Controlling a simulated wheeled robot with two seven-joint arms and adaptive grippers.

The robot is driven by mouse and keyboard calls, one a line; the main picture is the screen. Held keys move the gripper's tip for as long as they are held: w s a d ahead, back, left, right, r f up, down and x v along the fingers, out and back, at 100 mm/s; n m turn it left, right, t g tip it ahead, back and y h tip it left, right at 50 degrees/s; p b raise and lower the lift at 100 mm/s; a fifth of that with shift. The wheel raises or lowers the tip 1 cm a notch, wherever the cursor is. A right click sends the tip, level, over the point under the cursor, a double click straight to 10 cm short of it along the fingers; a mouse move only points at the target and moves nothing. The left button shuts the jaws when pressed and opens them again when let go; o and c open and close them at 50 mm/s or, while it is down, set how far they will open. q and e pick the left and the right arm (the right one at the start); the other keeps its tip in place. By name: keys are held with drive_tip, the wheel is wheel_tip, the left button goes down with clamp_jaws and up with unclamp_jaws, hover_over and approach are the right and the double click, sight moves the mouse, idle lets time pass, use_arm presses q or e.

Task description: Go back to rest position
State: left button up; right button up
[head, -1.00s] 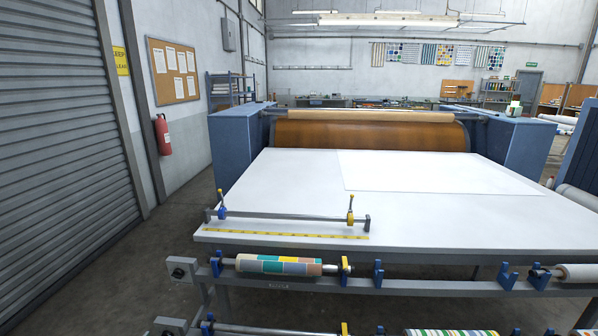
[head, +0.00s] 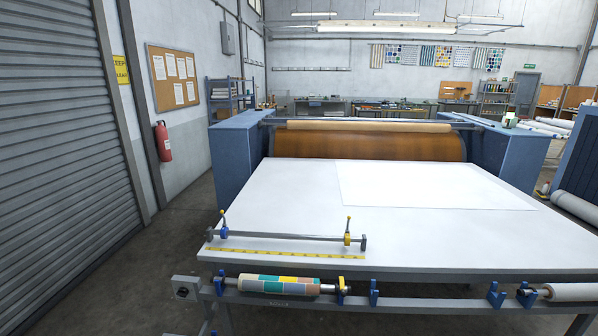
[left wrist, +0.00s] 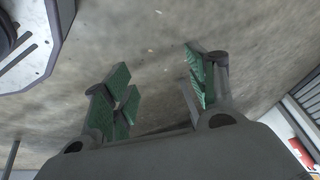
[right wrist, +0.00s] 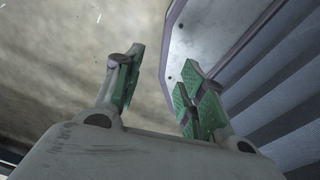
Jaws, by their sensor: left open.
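My left gripper (left wrist: 155,95) shows in the left wrist view with its green-padded fingers apart and nothing between them, over grey concrete floor. My right gripper (right wrist: 160,88) shows in the right wrist view, also with its fingers apart and empty, with floor and a pale panel behind it. Neither gripper nor arm shows in the head view. The calender press has a white table (head: 280,200) in front of a brown drum (head: 370,146). A patterned roll (head: 278,285) lies in blue holders at the table's front.
A white sheet (head: 430,185) lies on the table. A rail with two clamps (head: 290,236) stands at its front left. A white roll (head: 570,292) sits at the front right. Blue cabinets (head: 237,155) flank the drum. Open floor (head: 150,260) lies left of the table.

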use_arm(q)
drive_tip(key=s+d+f+g+p, duration=0.1)
drive_tip(key=s+d, duration=0.3)
drive_tip(key=s, duration=0.5)
drive_tip(key=s+d+g+p, duration=0.2)
drive_tip(key=s+d, duration=0.3)
drive_tip(key=s, duration=0.4)
drive_tip(key=shift+f+m+g+h, duration=0.3)
drive_tip(key=shift+f+m+g, duration=0.1)
drive_tip(key=shift+g, duration=0.1)
use_arm(e)
drive_tip(key=shift+s+a+r, duration=0.1)
drive_tip(key=shift+a+r, duration=0.05)
drive_tip(key=shift+r, duration=0.5)
drive_tip(key=shift+s+a+r, duration=0.1)
drive_tip(key=shift+a+r, duration=0.05)
drive_tip(key=shift+r, duration=0.5)
drive_tip(key=shift+s+a+r, duration=0.1)
drive_tip(key=shift+a+r, duration=0.05)
drive_tip(key=shift+r, duration=0.5)
use_arm(q)
drive_tip(key=shift+w+d, duration=0.1)
use_arm(e)
drive_tip(key=shift+a, duration=0.15)
